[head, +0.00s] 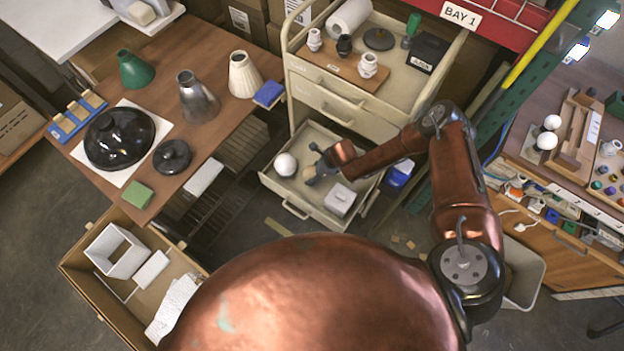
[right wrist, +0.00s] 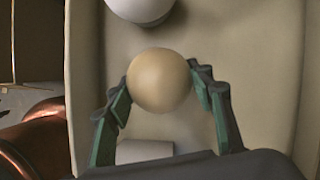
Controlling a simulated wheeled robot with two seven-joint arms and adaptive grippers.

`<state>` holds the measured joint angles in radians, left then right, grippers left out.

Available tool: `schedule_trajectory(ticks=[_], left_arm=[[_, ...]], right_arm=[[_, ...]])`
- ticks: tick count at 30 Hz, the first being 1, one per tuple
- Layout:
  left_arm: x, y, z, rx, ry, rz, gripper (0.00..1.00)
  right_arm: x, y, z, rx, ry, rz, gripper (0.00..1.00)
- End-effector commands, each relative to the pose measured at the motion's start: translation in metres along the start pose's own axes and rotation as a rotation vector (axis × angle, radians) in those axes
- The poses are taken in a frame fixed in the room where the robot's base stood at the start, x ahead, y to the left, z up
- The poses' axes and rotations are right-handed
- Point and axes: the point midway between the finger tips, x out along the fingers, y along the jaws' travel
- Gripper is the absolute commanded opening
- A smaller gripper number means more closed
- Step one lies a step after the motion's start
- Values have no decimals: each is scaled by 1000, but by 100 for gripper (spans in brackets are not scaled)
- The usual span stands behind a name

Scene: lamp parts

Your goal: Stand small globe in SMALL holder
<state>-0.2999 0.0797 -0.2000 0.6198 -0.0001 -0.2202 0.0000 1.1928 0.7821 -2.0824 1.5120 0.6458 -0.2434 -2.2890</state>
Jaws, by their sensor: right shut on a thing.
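The small globe, a tan ball (right wrist: 160,80), sits between the two green-and-black fingers of my right gripper (right wrist: 160,88) in the right wrist view. In the head view the small globe (head: 308,173) and my right gripper (head: 313,174) are in the open cart drawer (head: 272,183). The gripper is shut on the globe; whether the globe touches the drawer floor I cannot tell. A wooden rack (head: 575,128) on the right bench has a white label, too small to read. I cannot tell which thing is the SMALL holder. My left gripper is out of view.
A larger white globe (head: 285,164) and a pale box (head: 340,199) lie in the drawer, either side of my gripper. Two white balls (head: 552,122) stand on the right bench. The cart top (head: 395,88) holds several fittings. Lamp shades stand on the left table (head: 222,135).

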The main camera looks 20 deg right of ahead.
Motion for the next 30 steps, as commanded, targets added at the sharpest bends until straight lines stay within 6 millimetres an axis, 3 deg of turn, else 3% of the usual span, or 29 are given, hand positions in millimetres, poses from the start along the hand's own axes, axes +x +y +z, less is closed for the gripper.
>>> schedule_trajectory(ticks=[30], left_arm=[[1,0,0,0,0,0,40]], right_arm=[[5,0,-2,-1,0,0,27]])
